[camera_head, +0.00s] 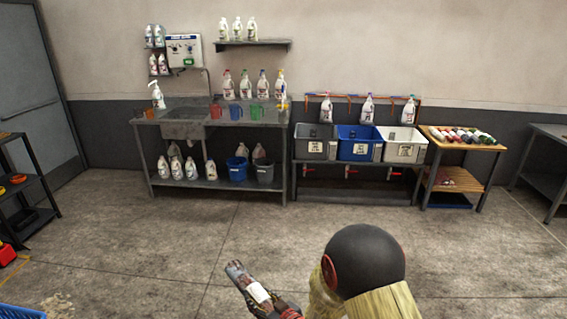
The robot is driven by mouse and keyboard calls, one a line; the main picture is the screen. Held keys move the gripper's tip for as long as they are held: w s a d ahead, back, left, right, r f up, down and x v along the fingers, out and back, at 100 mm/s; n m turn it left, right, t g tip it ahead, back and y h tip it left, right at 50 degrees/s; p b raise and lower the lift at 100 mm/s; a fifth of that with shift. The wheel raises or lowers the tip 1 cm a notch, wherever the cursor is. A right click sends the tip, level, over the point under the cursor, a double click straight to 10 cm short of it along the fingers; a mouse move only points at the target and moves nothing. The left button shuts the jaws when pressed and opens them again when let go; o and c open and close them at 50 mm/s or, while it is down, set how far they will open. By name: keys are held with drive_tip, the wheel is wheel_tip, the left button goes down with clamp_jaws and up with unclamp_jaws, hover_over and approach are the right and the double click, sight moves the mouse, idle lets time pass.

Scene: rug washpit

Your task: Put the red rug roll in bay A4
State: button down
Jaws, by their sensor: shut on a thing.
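A slim roll with a white label band (258,293) juts up from the bottom edge, left of my dark round arm joint. Its far end is greyish and its lower part shows dark red, so it looks like the red rug roll. It is tilted, with the far end toward the upper left, and held above the floor. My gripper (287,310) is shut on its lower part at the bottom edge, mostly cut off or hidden. No bay marked A4 can be made out in this view.
A steel sink bench (215,118) with bottles and buckets stands at the back wall. Right of it are grey, blue and white tubs (358,143) and a wooden-topped table (462,137) with small coloured rolls. A black shelf (20,185) stands left. The middle floor is clear.

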drive_tip(key=s+d+f+m+t+h, duration=0.1)
drive_tip(key=s+d+m+h, duration=0.1)
drive_tip(key=d, duration=0.7)
drive_tip(key=s+d+f+m+t+h, duration=0.1)
drive_tip(key=s+d+m+h, duration=0.2)
drive_tip(key=d, duration=0.5)
drive_tip(key=s+d+m+t+h, duration=0.1)
drive_tip(key=s+d+m+h, duration=0.1)
drive_tip(key=d, duration=0.7)
drive_tip(key=shift+s+d+f+m+h, duration=0.3)
drive_tip(key=shift+s+f+m+h, duration=0.1)
drive_tip(key=shift+h, duration=0.2)
drive_tip(key=shift+a, duration=0.1)
